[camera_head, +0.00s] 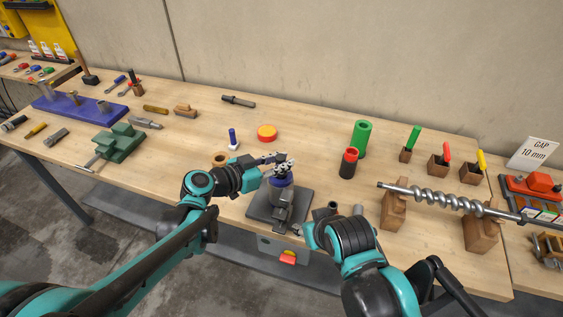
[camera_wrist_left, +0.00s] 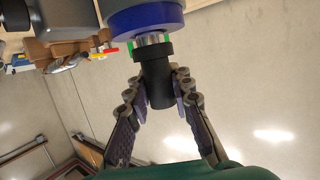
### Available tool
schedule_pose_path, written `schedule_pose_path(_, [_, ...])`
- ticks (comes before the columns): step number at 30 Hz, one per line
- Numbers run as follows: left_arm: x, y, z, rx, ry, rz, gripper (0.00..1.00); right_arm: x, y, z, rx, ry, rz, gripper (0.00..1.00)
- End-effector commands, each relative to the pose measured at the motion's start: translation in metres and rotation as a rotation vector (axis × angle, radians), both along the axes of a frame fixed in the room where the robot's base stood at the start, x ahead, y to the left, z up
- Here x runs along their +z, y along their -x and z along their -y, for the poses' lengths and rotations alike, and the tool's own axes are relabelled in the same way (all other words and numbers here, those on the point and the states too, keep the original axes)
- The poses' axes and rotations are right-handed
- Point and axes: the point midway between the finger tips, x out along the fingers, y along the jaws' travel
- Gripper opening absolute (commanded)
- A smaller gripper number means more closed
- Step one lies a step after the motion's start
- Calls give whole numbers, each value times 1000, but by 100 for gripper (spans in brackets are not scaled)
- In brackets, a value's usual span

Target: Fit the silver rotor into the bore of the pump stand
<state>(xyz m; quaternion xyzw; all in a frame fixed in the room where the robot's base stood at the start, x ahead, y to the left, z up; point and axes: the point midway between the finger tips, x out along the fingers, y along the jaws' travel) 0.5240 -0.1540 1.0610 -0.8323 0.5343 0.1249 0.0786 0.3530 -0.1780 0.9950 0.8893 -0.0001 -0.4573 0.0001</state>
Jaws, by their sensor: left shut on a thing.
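The pump stand (camera_head: 264,209) is grey with a blue ring (camera_head: 281,180) on top. The silver part meets the blue ring (camera_wrist_left: 145,17) and its end is hidden there; I cannot tell how deep it sits.
My right arm is close to the stand's right side. A red-topped black cylinder (camera_head: 349,163), a green cylinder (camera_head: 361,138) and a steel auger (camera_head: 440,199) on wooden blocks stand to the right. A green vise (camera_head: 117,143) is left.

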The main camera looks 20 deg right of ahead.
Motion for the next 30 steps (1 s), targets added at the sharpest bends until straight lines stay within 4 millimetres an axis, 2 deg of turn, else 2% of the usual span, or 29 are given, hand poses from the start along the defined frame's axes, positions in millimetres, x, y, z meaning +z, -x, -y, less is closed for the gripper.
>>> schedule_pose_path(11, [-1, 1, 0, -34, -4, 0, 0, -1, 0, 0, 0, 0, 0, 40])
schedule_pose_path(22, [-4, 0, 0, -401, -4, 1, 0, -8, 0, 0, 0, 0, 0, 40])
schedule_pose_path(30, [-3, 3, 0, -465, -5, 1, 0, -8, 0, 0, 0, 0, 0, 40])
